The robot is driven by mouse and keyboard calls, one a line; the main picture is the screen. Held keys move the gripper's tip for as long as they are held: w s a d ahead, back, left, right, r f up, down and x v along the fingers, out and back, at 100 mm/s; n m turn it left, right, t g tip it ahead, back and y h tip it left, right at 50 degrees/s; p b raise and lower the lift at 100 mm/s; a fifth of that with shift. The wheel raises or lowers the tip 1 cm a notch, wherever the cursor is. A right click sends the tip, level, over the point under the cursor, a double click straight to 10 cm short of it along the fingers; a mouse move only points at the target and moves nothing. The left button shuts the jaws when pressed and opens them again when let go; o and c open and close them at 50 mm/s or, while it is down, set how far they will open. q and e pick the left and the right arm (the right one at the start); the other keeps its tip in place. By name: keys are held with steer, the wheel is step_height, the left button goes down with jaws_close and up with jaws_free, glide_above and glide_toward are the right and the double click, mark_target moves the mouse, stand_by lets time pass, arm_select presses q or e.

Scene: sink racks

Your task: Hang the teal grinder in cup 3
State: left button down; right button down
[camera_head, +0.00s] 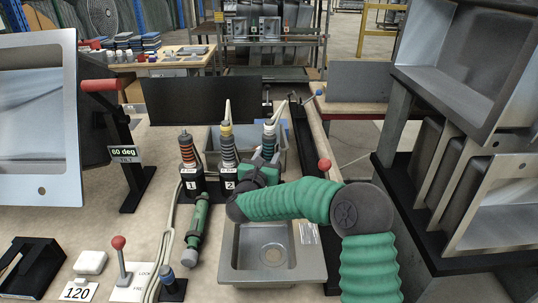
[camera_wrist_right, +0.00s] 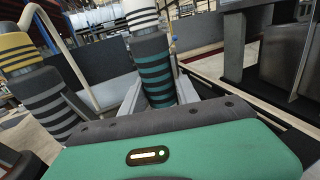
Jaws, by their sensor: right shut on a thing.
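The teal grinder, a dark tool with teal bands (camera_head: 267,143) and a white top, stands nearly upright at the right of a row of similar tools. It also shows in the wrist view (camera_wrist_right: 155,72), between the grey fingers. My right gripper (camera_head: 262,166) is shut on its lower part. Cup 3 is not visible; my gripper and arm cover the spot right of cup 2, and I cannot tell whether the grinder's lower end is in a cup. Cup 1 (camera_head: 192,186) and cup 2 (camera_head: 229,186) hold an orange-banded and a grey-banded tool. My left gripper is not in view.
A metal sink (camera_head: 240,262) lies below my right arm. A green cylindrical tool (camera_head: 196,228) lies on the bench left of it, beside a pale cable. A red-knobbed lever (camera_head: 119,243) stands at the left. Metal racks (camera_head: 480,70) rise at the right.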

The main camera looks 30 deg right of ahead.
steer(key=shift+r, duration=0.15)
steer(key=c, duration=0.8)
jaws_free()
steer(key=shift+s, duration=0.1)
steer(key=shift+f, duration=0.2)
steer(key=p+v, duration=0.1)
steer(key=v, duration=1.6)
steer(key=shift+r, duration=0.1)
